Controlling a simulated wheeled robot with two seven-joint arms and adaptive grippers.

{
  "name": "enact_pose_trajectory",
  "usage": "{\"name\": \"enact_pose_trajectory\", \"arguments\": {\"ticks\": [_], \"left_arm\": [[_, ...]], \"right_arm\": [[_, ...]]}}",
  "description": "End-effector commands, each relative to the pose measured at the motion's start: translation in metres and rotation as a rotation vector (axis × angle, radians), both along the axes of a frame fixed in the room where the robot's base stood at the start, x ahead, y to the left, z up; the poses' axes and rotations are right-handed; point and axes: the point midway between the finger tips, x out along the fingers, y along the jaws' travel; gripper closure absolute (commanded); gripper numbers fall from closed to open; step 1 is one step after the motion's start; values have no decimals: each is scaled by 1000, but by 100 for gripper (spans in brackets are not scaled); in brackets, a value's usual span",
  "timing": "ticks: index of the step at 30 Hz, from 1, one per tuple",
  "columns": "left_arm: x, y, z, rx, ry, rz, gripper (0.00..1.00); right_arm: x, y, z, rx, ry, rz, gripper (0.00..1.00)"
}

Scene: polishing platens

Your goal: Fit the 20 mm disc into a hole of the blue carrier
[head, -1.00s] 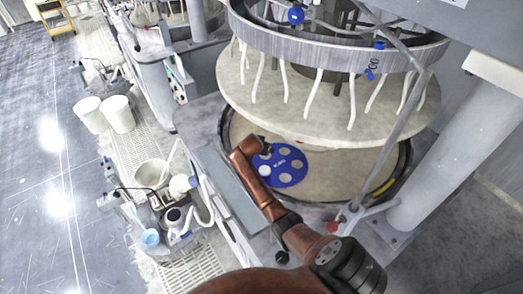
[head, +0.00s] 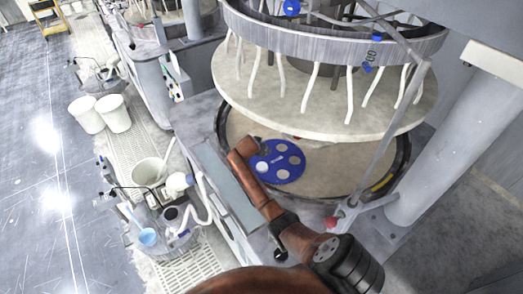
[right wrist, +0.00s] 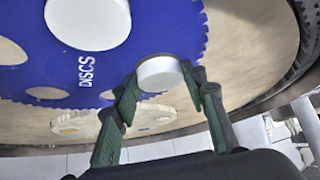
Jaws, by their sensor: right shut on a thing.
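The blue carrier (head: 284,150), a flat toothed disc with several round holes, lies on the beige lower platen. It fills the upper left of the right wrist view (right wrist: 110,72), with white "DISCS" lettering. My right gripper (right wrist: 162,75) is shut on the small white 20 mm disc (right wrist: 158,73), which is between its green fingertips. In that view the disc overlaps the carrier's toothed edge; I cannot tell its height above it. A larger white round (right wrist: 88,20) shows in one carrier hole. In the head view my right fingertips are hard to make out. My left gripper is not in view.
The upper platen (head: 330,120) with hanging pale tubes is raised above the lower platen (head: 335,172). A grey diagonal bar and column (head: 440,145) stand at the right. White buckets (head: 113,113) and a cluttered side stand are at the left.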

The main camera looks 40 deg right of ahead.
Motion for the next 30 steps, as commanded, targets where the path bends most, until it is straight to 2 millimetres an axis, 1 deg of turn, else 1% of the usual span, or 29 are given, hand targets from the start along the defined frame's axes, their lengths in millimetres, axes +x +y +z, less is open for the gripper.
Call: {"name": "enact_pose_trajectory", "arguments": {"ticks": [11,12,18,21,30], "left_arm": [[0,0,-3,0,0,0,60],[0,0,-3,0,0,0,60],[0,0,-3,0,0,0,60],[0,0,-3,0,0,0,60],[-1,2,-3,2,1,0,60]], "right_arm": [[0,0,-6,1,1,0,82],[0,0,-6,1,1,0,59],[-1,0,-7,2,2,-1,45],[-1,0,-7,2,2,-1,40],[-1,2,-5,3,2,0,40]]}}
